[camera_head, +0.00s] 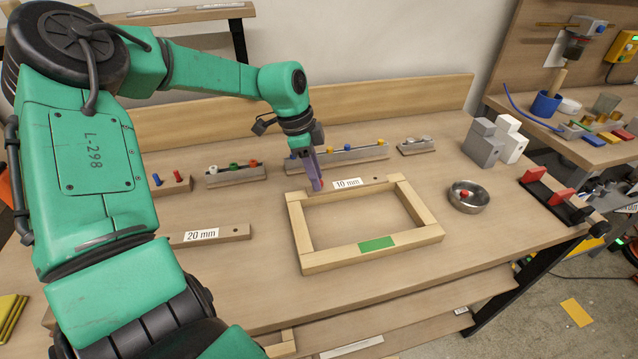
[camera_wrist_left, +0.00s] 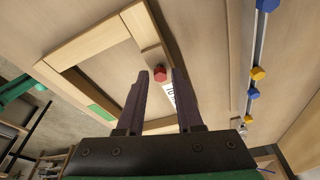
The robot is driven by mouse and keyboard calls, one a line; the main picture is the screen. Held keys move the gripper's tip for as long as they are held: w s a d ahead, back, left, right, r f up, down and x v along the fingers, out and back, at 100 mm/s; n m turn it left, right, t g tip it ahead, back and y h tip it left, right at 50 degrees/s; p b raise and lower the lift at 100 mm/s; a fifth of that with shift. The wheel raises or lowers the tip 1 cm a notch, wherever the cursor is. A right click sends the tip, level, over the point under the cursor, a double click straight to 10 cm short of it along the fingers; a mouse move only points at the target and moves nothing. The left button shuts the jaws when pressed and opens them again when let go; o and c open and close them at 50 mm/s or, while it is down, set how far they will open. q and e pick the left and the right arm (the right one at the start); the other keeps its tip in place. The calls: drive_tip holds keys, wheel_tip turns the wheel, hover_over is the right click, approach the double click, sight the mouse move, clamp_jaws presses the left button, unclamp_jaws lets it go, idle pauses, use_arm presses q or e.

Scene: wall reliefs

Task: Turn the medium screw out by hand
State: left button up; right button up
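A red hex screw head (camera_wrist_left: 160,73) sits on the wooden strip labelled 10 mm (camera_head: 372,182), at the frame's back edge; which screw is the medium one I cannot tell from size. My left gripper (camera_head: 318,184) points down over the left end of this strip. In the left wrist view its two fingers (camera_wrist_left: 160,85) are apart, with the red head showing between and just beyond the tips; contact is not visible. In the head view the fingers mostly hide the head. The screw's shaft is hidden. My right gripper is out of view.
A wooden frame (camera_head: 374,254) with a green patch lies in front of the strip. A metal bowl (camera_head: 468,197) holding a red piece stands right. A strip labelled 20 mm (camera_head: 222,234) lies left. Racks of coloured screws (camera_head: 338,156) line the back. Grey and white blocks (camera_head: 484,143) stand back right.

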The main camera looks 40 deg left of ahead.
use_arm(q)
clamp_jaws()
drive_tip(key=shift+n, duration=0.5)
drive_tip(key=shift+r, duration=0.15)
drive_tip(key=shift+r, duration=0.15)
